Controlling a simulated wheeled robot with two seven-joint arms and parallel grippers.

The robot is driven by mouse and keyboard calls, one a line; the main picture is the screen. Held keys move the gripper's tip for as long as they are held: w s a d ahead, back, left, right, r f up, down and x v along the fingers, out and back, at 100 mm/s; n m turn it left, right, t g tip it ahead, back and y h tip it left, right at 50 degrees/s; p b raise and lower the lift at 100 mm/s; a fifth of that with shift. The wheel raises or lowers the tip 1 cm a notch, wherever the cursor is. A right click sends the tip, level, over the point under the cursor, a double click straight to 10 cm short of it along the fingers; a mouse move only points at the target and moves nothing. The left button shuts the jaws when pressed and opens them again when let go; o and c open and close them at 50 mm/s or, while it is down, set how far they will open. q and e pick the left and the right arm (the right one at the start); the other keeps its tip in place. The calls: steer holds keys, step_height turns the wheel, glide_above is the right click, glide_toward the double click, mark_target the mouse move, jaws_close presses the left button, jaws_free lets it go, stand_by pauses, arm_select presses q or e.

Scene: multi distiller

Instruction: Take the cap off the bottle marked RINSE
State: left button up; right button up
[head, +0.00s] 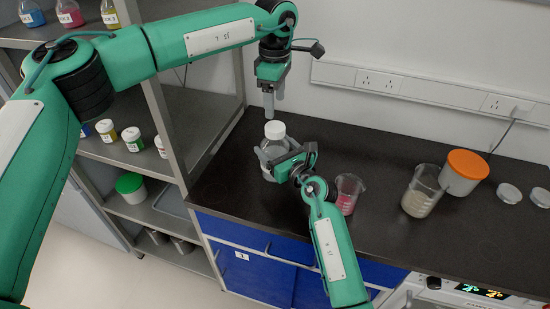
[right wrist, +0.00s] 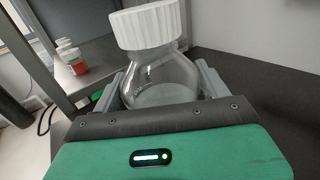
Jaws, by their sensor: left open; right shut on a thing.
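A clear bottle with a white ribbed cap (head: 275,130) stands upright on the dark counter; the cap (right wrist: 147,24) is on the bottle (right wrist: 160,78) in the right wrist view. No RINSE label can be read from here. My right gripper (head: 272,158) is shut around the bottle's body, a finger on each side. It also shows in the right wrist view (right wrist: 162,90). My left gripper (head: 268,103) is open, pointing down, above and slightly behind the cap, apart from it. The bottle's lower part is partly hidden by my right gripper.
To the right on the counter (head: 400,255) are a beaker with pink contents (head: 347,193), a beaker with pale contents (head: 420,192) and a white tub with an orange lid (head: 464,172). Shelves (head: 185,115) with small jars stand left. The counter's back is clear.

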mark_target(275, 126)
steer(key=c, duration=0.4)
arm_select(q)
steer(key=m, duration=0.4)
steer(key=shift+d, duration=0.1)
steer(key=m, duration=0.4)
steer(key=shift+m, duration=0.4)
steer(key=m, duration=0.4)
steer(key=shift+m, duration=0.3)
steer(key=m, duration=0.4)
steer(key=shift+m, duration=0.3)
steer(key=shift+f, duration=4.05)
steer(key=shift+c, duration=0.4)
